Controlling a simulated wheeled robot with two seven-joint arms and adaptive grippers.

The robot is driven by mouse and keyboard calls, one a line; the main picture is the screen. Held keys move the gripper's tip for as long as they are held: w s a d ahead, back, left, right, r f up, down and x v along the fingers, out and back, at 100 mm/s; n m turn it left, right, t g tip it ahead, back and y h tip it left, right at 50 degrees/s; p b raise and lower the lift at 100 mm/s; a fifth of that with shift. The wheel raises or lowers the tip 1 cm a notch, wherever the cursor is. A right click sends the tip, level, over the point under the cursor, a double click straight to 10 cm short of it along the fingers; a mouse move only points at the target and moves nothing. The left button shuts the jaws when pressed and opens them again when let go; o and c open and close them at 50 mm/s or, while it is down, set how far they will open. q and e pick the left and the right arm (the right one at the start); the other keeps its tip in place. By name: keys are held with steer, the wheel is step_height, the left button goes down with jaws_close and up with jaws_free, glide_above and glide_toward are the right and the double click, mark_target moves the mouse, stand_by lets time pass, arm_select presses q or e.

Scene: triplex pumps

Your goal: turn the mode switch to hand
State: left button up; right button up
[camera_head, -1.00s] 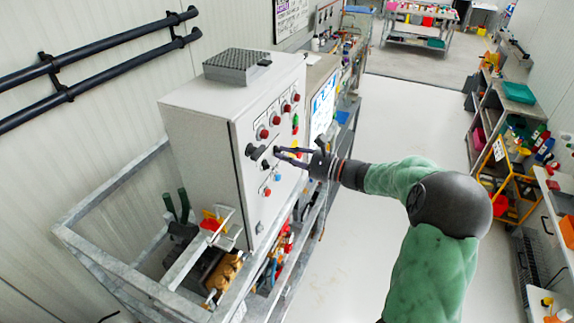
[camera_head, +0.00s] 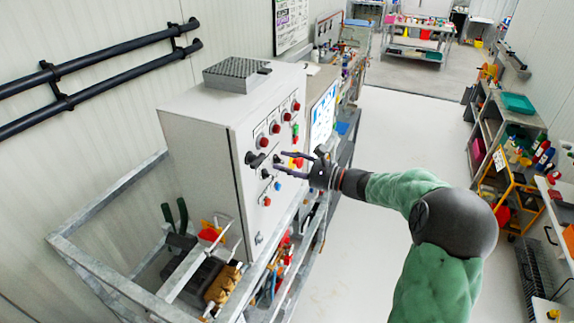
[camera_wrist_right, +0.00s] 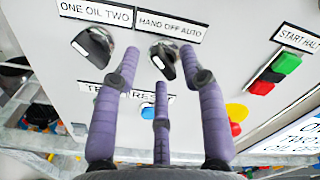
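The mode switch is a black knob (camera_wrist_right: 165,60) under a "HAND OFF AUTO" label (camera_wrist_right: 168,26) in the wrist view. A white mark shows on its lower left end; I cannot tell which position it is set to. My right gripper (camera_wrist_right: 160,58) is open, with two fingers on either side of the knob and a third below it. I cannot tell whether any finger touches it. In the head view the right gripper (camera_head: 281,162) is at the front of the grey control cabinet (camera_head: 196,160), its fingers partly hiding the switch. My left gripper is not in view.
A similar black knob (camera_wrist_right: 93,47) labelled "ONE OIL TWO" sits just left of the switch. A metal frame (camera_head: 107,195) surrounds the cabinet's lower left. Open floor lies to the right.

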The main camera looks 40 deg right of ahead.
steer(key=v, duration=1.2)
stand_by(0.6)
